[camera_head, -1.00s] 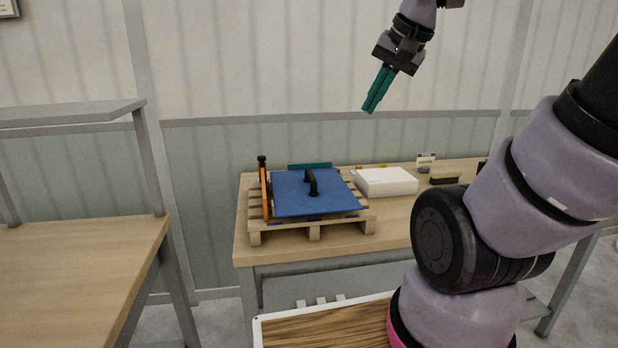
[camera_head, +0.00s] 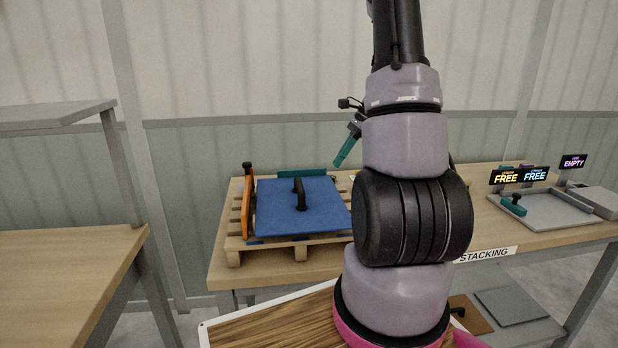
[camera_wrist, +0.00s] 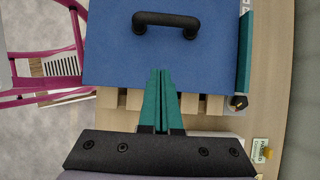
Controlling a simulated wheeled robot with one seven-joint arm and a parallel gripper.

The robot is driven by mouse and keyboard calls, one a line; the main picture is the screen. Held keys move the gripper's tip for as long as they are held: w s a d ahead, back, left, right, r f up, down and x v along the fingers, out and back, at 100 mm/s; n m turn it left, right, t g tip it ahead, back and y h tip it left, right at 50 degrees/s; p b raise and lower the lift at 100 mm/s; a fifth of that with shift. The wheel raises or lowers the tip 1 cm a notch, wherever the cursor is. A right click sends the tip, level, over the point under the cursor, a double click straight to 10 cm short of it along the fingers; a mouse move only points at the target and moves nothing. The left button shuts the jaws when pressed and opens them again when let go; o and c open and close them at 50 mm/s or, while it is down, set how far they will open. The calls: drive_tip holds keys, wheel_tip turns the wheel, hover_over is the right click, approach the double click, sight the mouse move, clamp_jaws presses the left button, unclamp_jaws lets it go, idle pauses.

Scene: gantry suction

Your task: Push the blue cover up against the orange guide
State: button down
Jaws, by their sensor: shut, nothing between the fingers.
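The blue cover (camera_head: 292,218) is a flat square panel with a black handle (camera_head: 299,194) standing up from it. It lies on a wooden pallet (camera_head: 238,244) on the table. The orange guide (camera_head: 248,205) stands upright along the cover's left side, with a narrow gap seen between them. A teal guide (camera_head: 302,173) runs behind the cover. My gripper (camera_head: 340,166) is shut and empty, above and right of the cover. In the wrist view its teal fingers (camera_wrist: 161,78) are together and overlap the cover's edge (camera_wrist: 205,70); contact cannot be told.
My arm hides the table's middle and the cover's right side. At the right stand a grey tray (camera_head: 548,212) and signs reading FREE (camera_head: 506,177) and EMPTY (camera_head: 572,162). A shelf and table stand at the left (camera_head: 70,260).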

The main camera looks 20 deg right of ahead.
sight(301, 184)
drive_tip(key=x, duration=0.9)
drive_tip(key=shift+a+f, duration=0.1)
drive_tip(key=shift+f, duration=0.1)
drive_tip(key=a, duration=0.1)
drive_tip(key=w+a, duration=0.1)
drive_tip(key=a, duration=0.1)
drive_tip(key=shift+a+f, duration=0.1)
drive_tip(key=shift+a, duration=0.4)
drive_tip(key=a, duration=0.2)
drive_tip(key=shift+w+a, duration=0.35)
drive_tip(key=shift+w, duration=0.05)
